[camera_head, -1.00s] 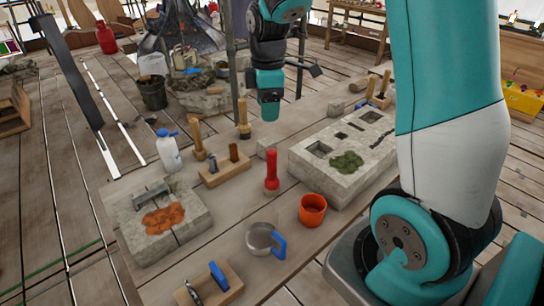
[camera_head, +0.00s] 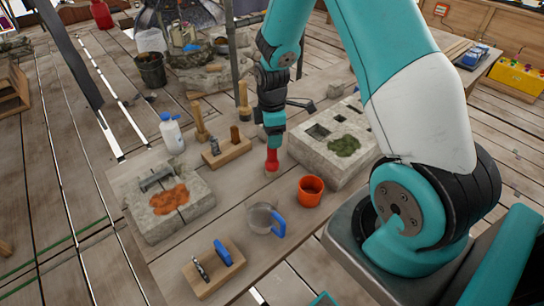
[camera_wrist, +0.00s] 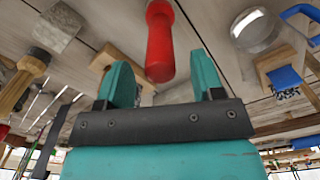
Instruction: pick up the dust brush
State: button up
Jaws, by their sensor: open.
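My gripper (camera_head: 273,143) points down over the workbench (camera_head: 240,185), and its two teal fingers are apart in the wrist view (camera_wrist: 163,85). A red torch-like tool (camera_head: 272,161) stands upright just below it. In the wrist view the red tool (camera_wrist: 160,42) shows beyond the gap between the fingers; I cannot tell whether they touch it. I cannot surely pick out the dust brush. Upright wooden-handled tools (camera_head: 199,120) stand behind a wooden holder (camera_head: 230,154), which carries a brown piece and a grey piece.
An orange cup (camera_head: 311,191) and a clear mug with blue handle (camera_head: 264,218) stand close to the red tool. A carved stone block (camera_head: 310,155) is at right, another stone slab (camera_head: 150,210) at left. A white bottle (camera_head: 171,133) and a front tool holder (camera_head: 205,283) also stand there.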

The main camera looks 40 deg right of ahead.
aim_at(272, 155)
jog(key=shift+f+p, duration=0.4)
jog(key=shift+f, duration=1.25)
jog(key=c, duration=1.1)
jog(key=shift+r, duration=0.1)
